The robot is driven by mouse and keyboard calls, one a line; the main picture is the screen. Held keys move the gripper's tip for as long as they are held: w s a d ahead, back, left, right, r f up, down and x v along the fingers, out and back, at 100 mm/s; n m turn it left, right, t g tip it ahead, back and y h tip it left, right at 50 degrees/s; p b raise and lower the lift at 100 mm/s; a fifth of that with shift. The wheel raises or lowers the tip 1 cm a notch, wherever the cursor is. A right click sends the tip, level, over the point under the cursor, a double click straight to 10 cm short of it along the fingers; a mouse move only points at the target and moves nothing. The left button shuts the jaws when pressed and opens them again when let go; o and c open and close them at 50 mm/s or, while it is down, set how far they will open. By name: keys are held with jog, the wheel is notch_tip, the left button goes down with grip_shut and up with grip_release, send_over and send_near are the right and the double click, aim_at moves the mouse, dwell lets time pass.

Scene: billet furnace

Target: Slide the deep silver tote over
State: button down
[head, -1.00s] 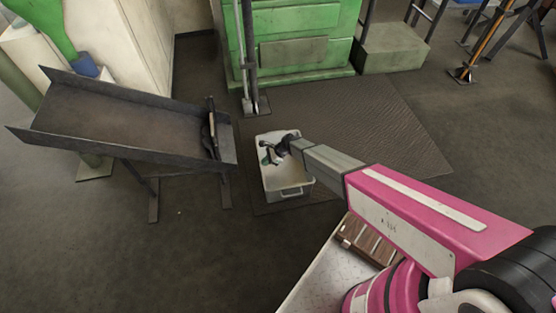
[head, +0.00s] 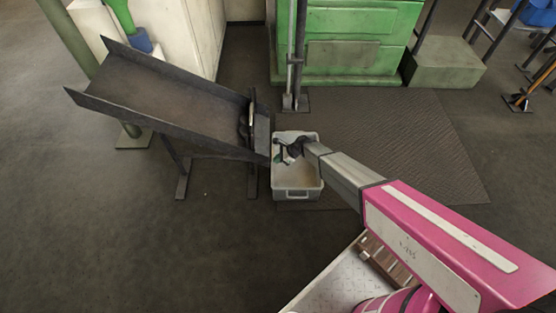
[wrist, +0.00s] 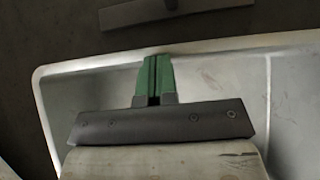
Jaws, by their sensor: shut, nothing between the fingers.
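The deep silver tote (head: 298,193) stands upright on the floor, close beside the lower end of the dark chute. Its pale inside and rim also show in the wrist view (wrist: 290,45). My gripper (head: 281,158) reaches down into the tote near its left wall. Its green fingers are closed together with nothing between them. In the wrist view the fingertips (wrist: 155,62) overlap the tote's wall just below the rim; I cannot tell for sure whether they touch it. My gripper and arm hide part of the tote's far inside.
The dark sloping chute (head: 165,97) on legs is at the left. A dark mat (head: 400,135) lies under and right of the tote. A post (head: 296,60) and a green cabinet (head: 345,50) stand behind. The floor in front is clear.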

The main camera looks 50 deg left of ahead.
jog(key=w+d+r+n+t, duration=0.1)
jog(key=w+d+r, duration=0.7)
jog(key=w+d, duration=0.3)
jog(key=w+d+r+n+t, duration=0.1)
jog(key=w+d+r, duration=0.8)
jog(key=w+d, duration=0.3)
jog(key=w+d+r+n+t+h, duration=0.1)
jog(key=w+d+r, duration=0.3)
jog(key=d, duration=0.5)
jog(key=w+d+r+n+t, duration=0.1)
jog(key=w+d+r, duration=0.3)
jog(key=d, duration=0.5)
jog(key=d+r+n+t+h, duration=0.1)
jog(key=d+r, duration=0.4)
jog(key=d, duration=0.7)
jog(key=s+d+r+n+t+h, duration=0.1)
jog(key=d+r, duration=0.4)
jog(key=d, duration=0.8)
jog(key=d+r+n+t+h, duration=0.1)
jog(key=d+r, duration=0.4)
jog(key=d, duration=0.8)
jog(key=shift+s+r+n+h, duration=0.15)
jog(key=shift+n+h, duration=0.25)
jog(key=shift+h, duration=0.4)
jog(key=shift+a, duration=0.15)
